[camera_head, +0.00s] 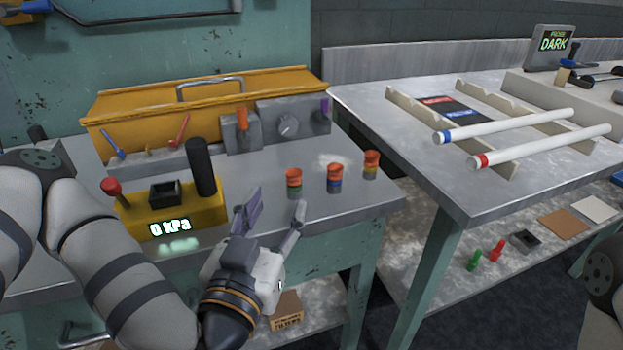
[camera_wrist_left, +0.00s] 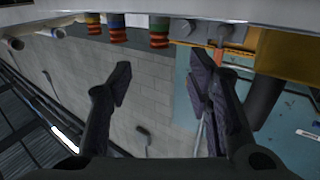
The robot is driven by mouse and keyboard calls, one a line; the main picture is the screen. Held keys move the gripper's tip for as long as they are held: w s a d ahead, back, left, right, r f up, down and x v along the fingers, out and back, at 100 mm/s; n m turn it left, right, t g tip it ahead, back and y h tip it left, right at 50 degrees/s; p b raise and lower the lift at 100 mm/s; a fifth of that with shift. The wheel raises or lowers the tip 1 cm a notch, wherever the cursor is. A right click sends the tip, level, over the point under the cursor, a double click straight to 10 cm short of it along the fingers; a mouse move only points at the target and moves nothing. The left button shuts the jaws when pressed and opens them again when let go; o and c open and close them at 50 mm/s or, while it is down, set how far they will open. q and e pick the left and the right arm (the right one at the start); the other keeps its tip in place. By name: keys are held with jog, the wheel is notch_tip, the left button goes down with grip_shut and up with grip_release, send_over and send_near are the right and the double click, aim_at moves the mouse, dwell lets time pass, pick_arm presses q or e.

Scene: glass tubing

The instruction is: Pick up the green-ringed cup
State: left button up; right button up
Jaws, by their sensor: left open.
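The green-ringed cup (camera_head: 294,186) stands upright near the front edge of the workbench, orange-red above a green band. It is the leftmost of three similar cups. In the left wrist view, which looks upside down, the cup (camera_wrist_left: 159,31) is at the upper middle, beyond the fingers. My left gripper (camera_head: 274,208) is open and empty, in front of and slightly left of the cup, apart from it. Its spread fingers also show in the left wrist view (camera_wrist_left: 158,85). My right gripper is out of view.
A blue-ringed cup (camera_head: 334,184) and a yellow-ringed cup (camera_head: 371,170) stand to the right. A yellow pressure box (camera_head: 192,212) with a black cylinder (camera_head: 200,167) is to the left. A yellow toolbox (camera_head: 215,93) stands behind. Bare bench lies around the cups.

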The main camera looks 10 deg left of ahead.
aim_at(291, 178)
pick_arm(q)
jog(key=w, duration=1)
jog(key=shift+w+a, duration=0.1)
jog(key=c, duration=1.1)
